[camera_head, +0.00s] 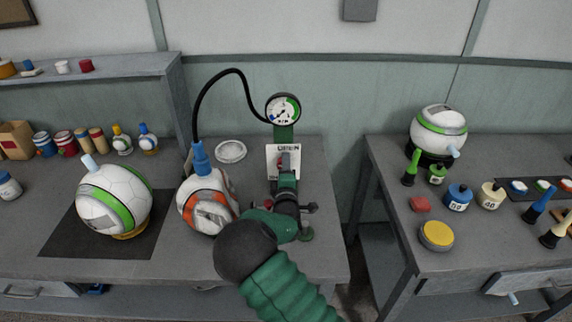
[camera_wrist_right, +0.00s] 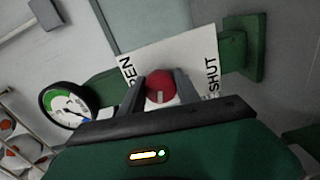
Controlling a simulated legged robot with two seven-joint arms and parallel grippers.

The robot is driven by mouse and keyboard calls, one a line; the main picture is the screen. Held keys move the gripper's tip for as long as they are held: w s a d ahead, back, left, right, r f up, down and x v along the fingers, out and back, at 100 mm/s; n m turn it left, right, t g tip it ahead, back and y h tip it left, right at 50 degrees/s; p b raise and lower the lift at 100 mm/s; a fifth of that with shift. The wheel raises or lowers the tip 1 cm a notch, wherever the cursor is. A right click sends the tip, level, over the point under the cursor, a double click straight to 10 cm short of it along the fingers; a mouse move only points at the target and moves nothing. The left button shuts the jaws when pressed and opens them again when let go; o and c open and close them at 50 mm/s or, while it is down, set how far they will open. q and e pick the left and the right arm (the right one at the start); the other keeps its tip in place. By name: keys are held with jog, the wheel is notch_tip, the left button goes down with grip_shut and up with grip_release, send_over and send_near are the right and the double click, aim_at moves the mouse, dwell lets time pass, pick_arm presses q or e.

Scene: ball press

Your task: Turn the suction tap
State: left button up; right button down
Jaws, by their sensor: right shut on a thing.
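The suction tap's red knob (camera_wrist_right: 161,85) sits between the two fingers of my right gripper (camera_wrist_right: 160,95) in the right wrist view. The gripper is shut on it. Behind it is a white plate (camera_wrist_right: 190,55) with "SHUT" at the right and a partly covered "OPEN" at the left. In the head view, the plate (camera_head: 283,150) stands below the gauge (camera_head: 283,110), and my right gripper (camera_head: 286,170) reaches it from below. The gripper and arm hide much of the tap there. My left gripper is not in view.
A black hose (camera_head: 215,80) runs from the gauge to a blue nozzle (camera_head: 200,158) on an orange-and-white ball (camera_head: 195,205). A white-and-green ball (camera_head: 110,200) stands on a dark mat at the left. A separate bench (camera_head: 395,245) at the right holds several pots and tools.

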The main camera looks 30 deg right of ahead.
jog(key=shift+a+f+n, duration=0.2)
jog(key=shift+a+n, duration=0.05)
jog(key=shift+n, duration=0.8)
jog(key=shift+a+f+n, duration=0.15)
jog(key=shift+a+n, duration=0.05)
jog(key=shift+n, duration=0.85)
jog(key=c, duration=1)
grip_release()
jog(key=shift+o, duration=0.6)
jog(key=shift+w+r, duration=0.1)
jog(key=shift+r, duration=0.1)
